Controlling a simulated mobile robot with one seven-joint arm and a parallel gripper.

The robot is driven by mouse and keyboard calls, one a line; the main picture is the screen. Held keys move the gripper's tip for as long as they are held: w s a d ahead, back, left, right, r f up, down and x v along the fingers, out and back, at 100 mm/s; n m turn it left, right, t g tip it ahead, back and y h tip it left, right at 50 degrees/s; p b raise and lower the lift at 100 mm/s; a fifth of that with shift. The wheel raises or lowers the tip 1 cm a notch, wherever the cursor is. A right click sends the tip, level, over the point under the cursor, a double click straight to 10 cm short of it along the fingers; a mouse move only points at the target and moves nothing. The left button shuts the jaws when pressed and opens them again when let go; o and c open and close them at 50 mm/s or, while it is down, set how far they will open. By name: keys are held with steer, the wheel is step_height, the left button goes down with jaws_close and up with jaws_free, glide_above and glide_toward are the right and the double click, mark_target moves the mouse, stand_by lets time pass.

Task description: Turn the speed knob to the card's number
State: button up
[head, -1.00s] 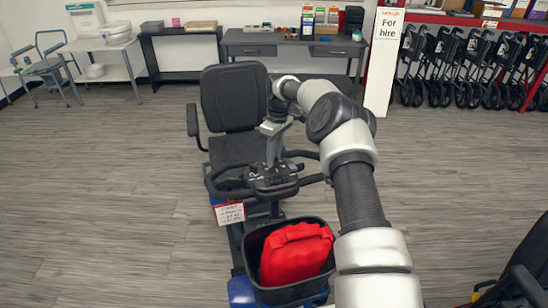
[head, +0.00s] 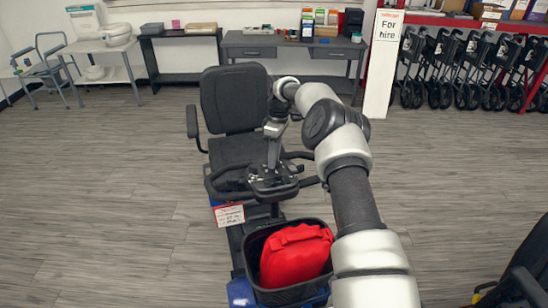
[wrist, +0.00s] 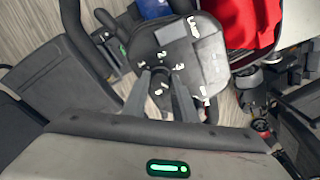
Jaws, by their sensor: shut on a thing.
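The speed knob (wrist: 163,84) is a small dark knob on the grey control console (wrist: 193,55) of the scooter, with white numbers around it. My gripper (wrist: 162,80) is shut on it from above, one finger on each side. In the head view my gripper (head: 272,165) reaches down onto the tiller console (head: 276,188); the knob is hidden there. The knob's pointer cannot be made out.
The scooter has a black seat (head: 238,105) behind the tiller and a front basket (head: 262,240) holding a red bag (head: 296,254). Handlebar loops surround the console. Another dark seat (head: 530,275) is at the lower right. Floor on the left is clear.

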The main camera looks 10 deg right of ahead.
steer(key=o, duration=1)
steer(key=shift+o, duration=0.2)
step_height(320, 180, up, 17)
steer(key=w+d+p, duration=0.1)
steer(key=p, duration=0.5)
steer(key=shift+d+r+p, duration=0.2)
steer(key=shift+d+p, duration=0.1)
steer(key=shift+d, duration=0.05)
